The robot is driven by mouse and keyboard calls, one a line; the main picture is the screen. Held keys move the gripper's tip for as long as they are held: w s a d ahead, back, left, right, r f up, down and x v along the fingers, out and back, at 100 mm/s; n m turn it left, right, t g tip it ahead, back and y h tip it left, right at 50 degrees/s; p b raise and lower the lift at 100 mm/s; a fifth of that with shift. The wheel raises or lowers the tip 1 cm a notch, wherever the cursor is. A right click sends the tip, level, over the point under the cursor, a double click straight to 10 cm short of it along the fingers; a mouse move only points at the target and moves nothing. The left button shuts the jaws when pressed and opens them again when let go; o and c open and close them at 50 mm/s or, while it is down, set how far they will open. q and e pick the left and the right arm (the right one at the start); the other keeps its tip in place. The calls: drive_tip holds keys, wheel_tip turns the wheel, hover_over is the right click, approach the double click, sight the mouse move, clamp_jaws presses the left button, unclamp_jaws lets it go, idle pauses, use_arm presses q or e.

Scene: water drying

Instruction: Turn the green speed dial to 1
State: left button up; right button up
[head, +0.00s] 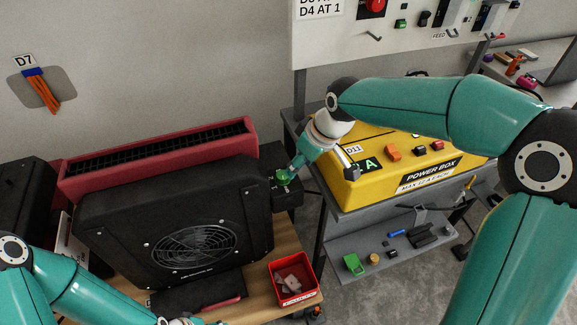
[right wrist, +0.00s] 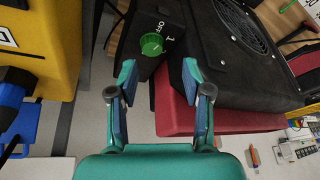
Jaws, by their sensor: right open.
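The green speed dial (right wrist: 151,44) sits on a black control box (head: 287,198) at the right end of the black fan unit (head: 165,225). In the right wrist view white "OFF" and "1" marks are printed beside the dial. The dial also shows in the head view (head: 283,176), partly covered by my right gripper. My right gripper (right wrist: 158,78) is open, with the dial ahead of and between its fingertips, apparently not touching it. The dial's exact setting is hard to read. My left gripper (head: 190,321) shows only partly at the bottom edge of the head view.
A yellow power box (head: 335,190) stands on a grey shelf unit right of the dial, under my right arm. A red radiator-like unit (head: 85,182) stands behind the fan. A red bin (head: 312,287) with pale pieces sits on the wooden bench in front.

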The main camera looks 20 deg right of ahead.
approach(284, 176)
drive_tip(key=shift+n+t, duration=0.3)
drive_tip(key=shift+n, duration=0.1)
drive_tip(key=p+x, duration=0.1)
drive_tip(key=x, duration=0.8)
drive_tip(key=shift+s+f, duration=0.1)
drive_tip(key=shift+s, duration=0.05)
drive_tip(key=shift+c, duration=0.3)
drive_tip(key=c, duration=0.8)
drive_tip(key=shift+d, duration=0.2)
drive_tip(key=shift+a, duration=0.2)
